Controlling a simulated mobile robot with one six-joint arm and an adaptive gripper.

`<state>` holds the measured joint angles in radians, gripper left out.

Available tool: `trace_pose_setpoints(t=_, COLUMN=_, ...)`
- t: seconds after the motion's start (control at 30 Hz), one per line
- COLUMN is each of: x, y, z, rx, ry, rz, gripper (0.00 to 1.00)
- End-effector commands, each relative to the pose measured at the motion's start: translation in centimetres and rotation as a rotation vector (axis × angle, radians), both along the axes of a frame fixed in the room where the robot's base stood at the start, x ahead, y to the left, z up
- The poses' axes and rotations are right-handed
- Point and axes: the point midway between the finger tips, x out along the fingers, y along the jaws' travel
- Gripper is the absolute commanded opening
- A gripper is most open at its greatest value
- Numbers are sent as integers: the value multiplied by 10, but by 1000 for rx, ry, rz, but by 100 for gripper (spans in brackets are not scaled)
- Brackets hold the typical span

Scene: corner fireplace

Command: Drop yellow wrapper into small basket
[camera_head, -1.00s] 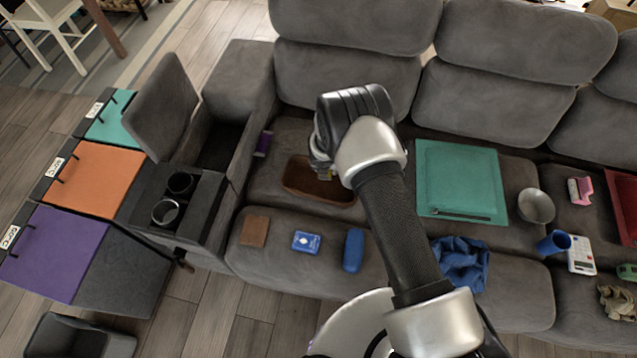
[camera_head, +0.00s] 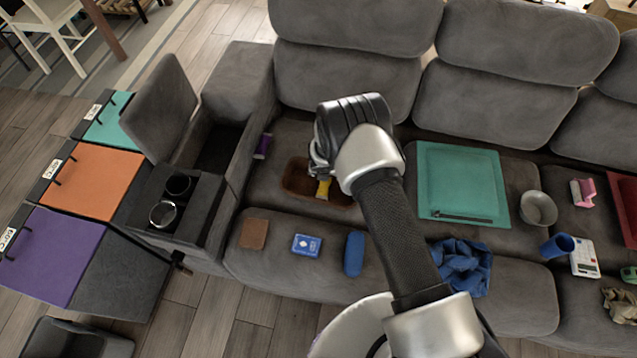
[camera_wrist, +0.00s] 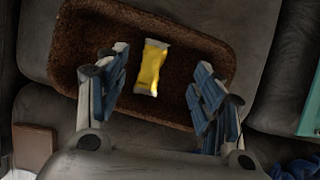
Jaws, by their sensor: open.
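The yellow wrapper (camera_head: 323,188) shows just below my gripper in the head view. In the wrist view the wrapper (camera_wrist: 151,68), yellow with pale ends, lies within the outline of the small basket, between my fingers but touching neither. I cannot tell whether it rests on the basket's bottom or is still above it. The small brown basket (camera_head: 296,180) sits on the left sofa seat, partly hidden by my arm; it also shows in the wrist view (camera_wrist: 90,30). My gripper (camera_head: 319,171) is open above the basket, its blue-padded fingers spread wide.
A brown square (camera_head: 253,233), a blue card pack (camera_head: 306,245) and a blue case (camera_head: 354,253) lie along the seat front. A purple item (camera_head: 263,145) lies left of the basket. A teal board (camera_head: 458,180) lies to the right.

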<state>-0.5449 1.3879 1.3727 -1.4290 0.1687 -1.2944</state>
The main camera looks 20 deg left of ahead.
Motion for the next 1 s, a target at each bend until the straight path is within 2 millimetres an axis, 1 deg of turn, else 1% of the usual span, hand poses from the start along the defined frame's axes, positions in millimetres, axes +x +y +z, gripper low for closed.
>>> trace_pose_setpoints(t=0.17, x=0, y=0, z=1, rx=0, ry=0, rz=0, gripper=61)
trace_pose_setpoints(t=0.27, x=-2, y=0, z=7, rx=1, ry=-1, rz=1, gripper=61)
trace_pose_setpoints(t=0.37, x=-7, y=0, z=21, rx=1, ry=-2, rz=1, gripper=61)
trace_pose_setpoints(t=0.6, x=-27, y=-2, z=68, rx=1, ry=-2, rz=1, gripper=61)
trace_pose_setpoints(t=0.7, x=-34, y=-2, z=86, rx=2, ry=-2, rz=2, gripper=61)
trace_pose_setpoints(t=0.83, x=-41, y=-3, z=102, rx=1, ry=-1, rz=0, gripper=61)
trace_pose_setpoints(t=1.0, x=-46, y=-4, z=111, rx=0, ry=0, rz=-1, gripper=61)
